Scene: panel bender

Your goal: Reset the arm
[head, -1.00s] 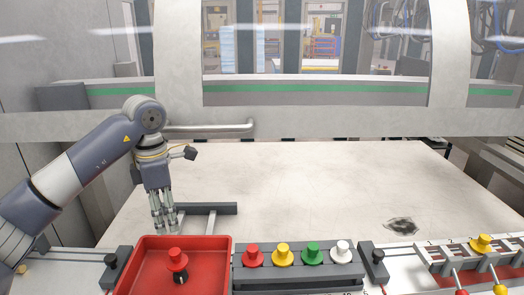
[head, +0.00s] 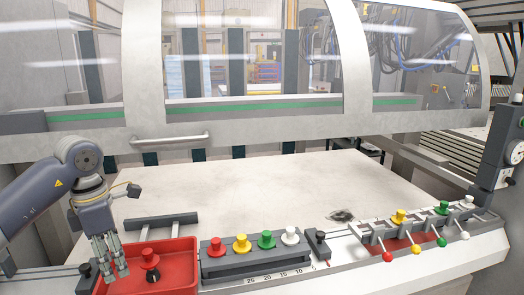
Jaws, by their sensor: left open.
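My left gripper (head: 112,262) comes in from the left in the head view. Its fingers point down over the left part of the red tray (head: 190,268), apart and with nothing seen between them. A red knobbed piece (head: 149,257) with a dark base stands in the tray, just right of the fingers. My right gripper is not in view.
A grey block (head: 265,264) holds red, yellow, green and white knobs. Right of it, a rack (head: 425,226) has knobs and ball-ended levers. A machine guard with a handle (head: 170,139) spans the back. The pale table top (head: 255,185) is mostly clear.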

